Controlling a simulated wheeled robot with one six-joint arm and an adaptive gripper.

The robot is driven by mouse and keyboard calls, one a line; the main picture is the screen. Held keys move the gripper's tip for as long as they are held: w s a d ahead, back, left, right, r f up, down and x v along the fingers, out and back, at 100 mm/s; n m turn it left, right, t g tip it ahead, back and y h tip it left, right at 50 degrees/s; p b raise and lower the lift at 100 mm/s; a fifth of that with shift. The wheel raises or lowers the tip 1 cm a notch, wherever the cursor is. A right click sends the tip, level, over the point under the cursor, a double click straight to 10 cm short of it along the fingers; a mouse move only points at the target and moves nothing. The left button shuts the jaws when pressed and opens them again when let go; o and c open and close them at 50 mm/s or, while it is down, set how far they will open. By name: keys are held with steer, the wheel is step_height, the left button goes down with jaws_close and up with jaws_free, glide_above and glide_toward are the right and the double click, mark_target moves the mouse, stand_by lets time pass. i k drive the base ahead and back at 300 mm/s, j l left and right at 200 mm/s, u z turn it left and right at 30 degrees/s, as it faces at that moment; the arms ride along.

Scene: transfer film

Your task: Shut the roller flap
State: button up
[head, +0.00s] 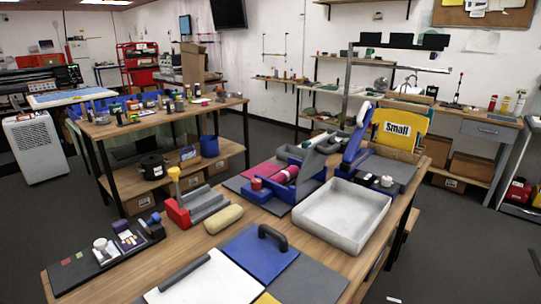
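A blue device with a pink roller (286,174) sits on the middle of the near wooden table. A red cylinder (257,184) is at the roller's left end. Grey slanted panels (318,157) rise behind and to the right of the roller, which lies exposed. Farther back, a narrow blue piece (357,131) stands tilted up beside a grey pad. I cannot tell for sure which of these parts is the roller flap. My gripper is not in view.
A white open tray (343,246) stands right of the device. In front lie a blue panel with a dark handle (262,252), a white board (205,284) and a tan roll (223,219). A red and grey block (190,207) is at left. A yellow "Small" bin (399,139) stands behind.

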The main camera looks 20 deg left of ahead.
mark_target(317, 154)
steer(key=i+l+u, duration=0.15)
steer(key=l+u, duration=0.15)
steer(key=i+l+u, duration=0.15)
steer(key=l+u, duration=0.15)
steer(key=l, duration=0.15)
steer(key=i+l+u, duration=0.1)
steer(key=l+u, duration=0.2)
steer(key=l, duration=0.1)
